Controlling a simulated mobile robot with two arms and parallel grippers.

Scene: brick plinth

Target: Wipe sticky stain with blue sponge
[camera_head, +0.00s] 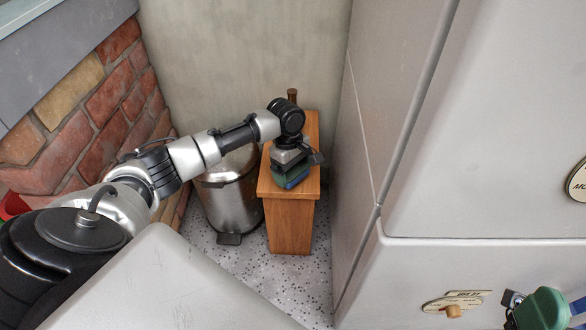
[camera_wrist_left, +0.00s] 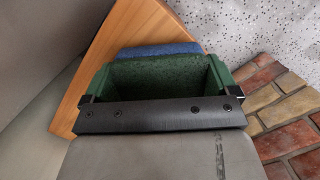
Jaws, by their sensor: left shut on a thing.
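My left gripper (camera_head: 290,178) is over the top of a narrow wooden cabinet (camera_head: 290,228), pointing down. It is shut on the blue sponge (camera_head: 298,182), which shows as a small blue patch under the green fingers, at the cabinet top. In the left wrist view, the sponge (camera_wrist_left: 160,49) shows as a blue strip beyond the green fingers (camera_wrist_left: 155,80), against the wooden top (camera_wrist_left: 125,32). I cannot make out a stain; the gripper and arm hide part of the top. My right gripper (camera_head: 540,310), green and black, is at the lower right edge, partly cut off.
A metal trash bin (camera_head: 232,205) stands just left of the cabinet. A brown bottle-like object (camera_head: 292,96) is at the cabinet's back. A brick wall (camera_head: 75,130) is at left, a large pale fridge-like unit (camera_head: 490,130) close at right. Speckled floor (camera_head: 290,285) lies in front.

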